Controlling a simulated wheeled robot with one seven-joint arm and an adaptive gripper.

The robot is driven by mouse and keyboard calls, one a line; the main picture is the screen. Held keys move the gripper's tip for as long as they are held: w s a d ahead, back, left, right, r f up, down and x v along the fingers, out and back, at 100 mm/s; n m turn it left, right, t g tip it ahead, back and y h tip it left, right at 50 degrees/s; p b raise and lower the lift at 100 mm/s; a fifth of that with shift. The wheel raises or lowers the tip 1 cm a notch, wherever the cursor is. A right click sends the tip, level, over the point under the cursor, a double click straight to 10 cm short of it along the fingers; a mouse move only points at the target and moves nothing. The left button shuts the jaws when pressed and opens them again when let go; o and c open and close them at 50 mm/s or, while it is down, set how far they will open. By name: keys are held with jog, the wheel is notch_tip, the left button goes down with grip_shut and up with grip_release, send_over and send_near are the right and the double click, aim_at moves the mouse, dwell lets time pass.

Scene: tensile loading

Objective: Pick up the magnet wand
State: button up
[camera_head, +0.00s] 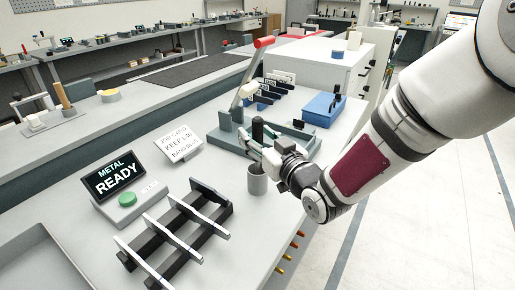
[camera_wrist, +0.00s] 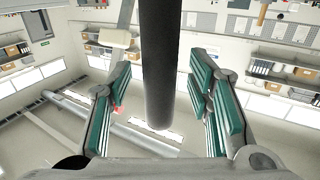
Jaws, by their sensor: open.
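The magnet wand (camera_head: 258,130) shows as a dark rod standing upright above a small grey cup (camera_head: 257,181) on the bench. Its lower part is hidden behind my gripper and the cup. In the wrist view the wand (camera_wrist: 160,65) is a thick dark cylinder between my two fingers. My gripper (camera_head: 256,147) is at the wand, just above the cup, coming in from the right. It is open, and in the wrist view its teal-padded fingers (camera_wrist: 162,100) stand apart on both sides of the wand, with a gap on each side.
Behind my gripper stands a grey lever press (camera_head: 232,128) with a red handle, near a blue box (camera_head: 323,109). At left are a METAL READY sign (camera_head: 114,176) with a green button (camera_head: 127,199) and a white card (camera_head: 181,143). A rack with bars (camera_head: 172,237) lies in front.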

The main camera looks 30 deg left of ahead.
jog(key=shift+a, duration=0.1)
grip_shut()
